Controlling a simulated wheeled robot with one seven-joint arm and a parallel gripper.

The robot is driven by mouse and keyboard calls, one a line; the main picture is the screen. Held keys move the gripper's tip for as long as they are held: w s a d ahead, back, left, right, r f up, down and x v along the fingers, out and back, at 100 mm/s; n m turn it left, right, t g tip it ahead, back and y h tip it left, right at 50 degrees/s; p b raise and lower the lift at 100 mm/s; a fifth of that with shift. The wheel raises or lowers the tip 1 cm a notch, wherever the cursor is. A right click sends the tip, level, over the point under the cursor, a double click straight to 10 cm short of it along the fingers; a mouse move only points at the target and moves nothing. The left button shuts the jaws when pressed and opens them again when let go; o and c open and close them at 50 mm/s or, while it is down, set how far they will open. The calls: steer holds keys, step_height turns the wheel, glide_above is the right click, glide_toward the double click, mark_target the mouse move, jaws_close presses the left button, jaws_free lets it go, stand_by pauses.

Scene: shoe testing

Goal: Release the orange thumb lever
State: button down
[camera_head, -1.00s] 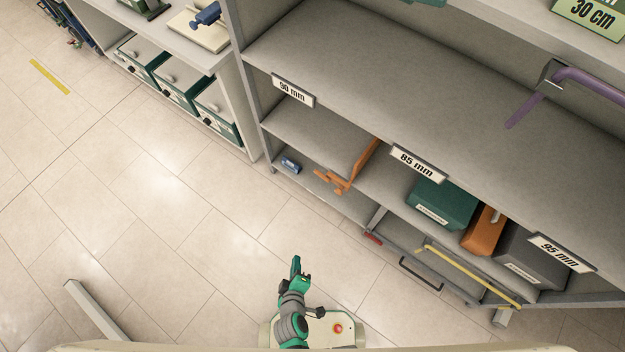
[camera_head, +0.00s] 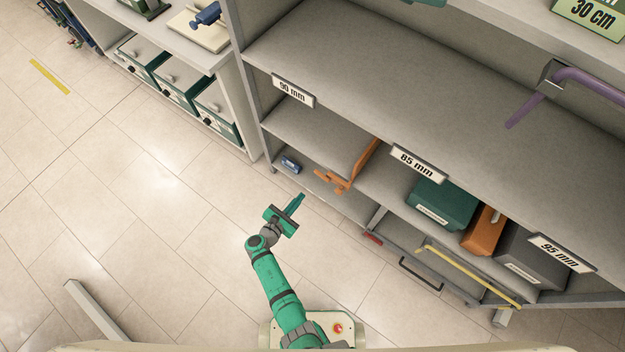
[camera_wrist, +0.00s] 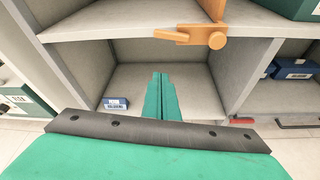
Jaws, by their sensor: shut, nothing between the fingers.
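The orange thumb lever (camera_head: 330,180) sticks out at the front of a lower shelf board, beside an upright orange panel (camera_head: 366,158). In the wrist view the lever (camera_wrist: 178,36) shows as a flat orange arm running left from a round orange hub (camera_wrist: 217,39) at the shelf edge. My gripper (camera_head: 301,197) is in front of the shelf, left of and below the lever in the head view. In the wrist view my gripper's two green fingers (camera_wrist: 160,78) lie together, empty, pointing into the cubby below the lever, apart from it.
A small blue labelled box (camera_wrist: 116,104) lies in the cubby, left of my fingers. A red handle (camera_wrist: 242,121) sits low at the right. A green box (camera_head: 442,203) and an orange box (camera_head: 483,230) stand on the shelf to the right.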

mark_target(322, 176)
steer(key=shift+w+r, duration=0.1)
steer(key=shift+w, duration=0.05)
steer(key=w+d, duration=0.5)
steer(key=w, duration=0.2)
steer(key=shift+w+d+r, duration=0.25)
steer(key=shift+d+r, duration=0.05)
stand_by(1.0)
